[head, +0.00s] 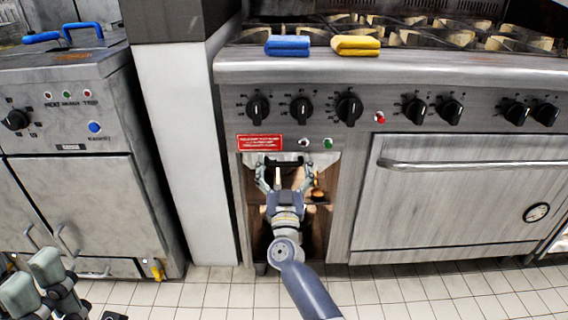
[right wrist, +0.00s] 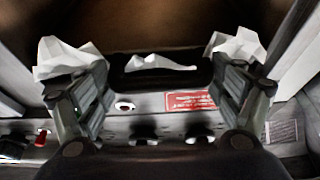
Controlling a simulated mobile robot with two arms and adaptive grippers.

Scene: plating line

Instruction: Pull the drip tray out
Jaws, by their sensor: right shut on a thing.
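The drip tray shows as a dark front edge or handle (head: 278,163) at the top of the open bay under the range's control panel. My right gripper (head: 279,176) reaches into this bay with its fingers at the dark piece. In the right wrist view the dark piece (right wrist: 133,66) spans between the two fingers of my right gripper (right wrist: 160,75), which are shut on it. The rest of the tray is hidden. My left gripper (head: 42,282) is at the bottom left, away from the range; whether it is open is unclear.
A red label (head: 259,142) and control knobs (head: 301,109) are above the bay. An oven door with a long handle (head: 470,165) is on the right. A white pillar (head: 175,150) is on the left. Blue (head: 287,46) and yellow (head: 356,45) cloths lie on the range's top edge. Tiled floor is clear in front.

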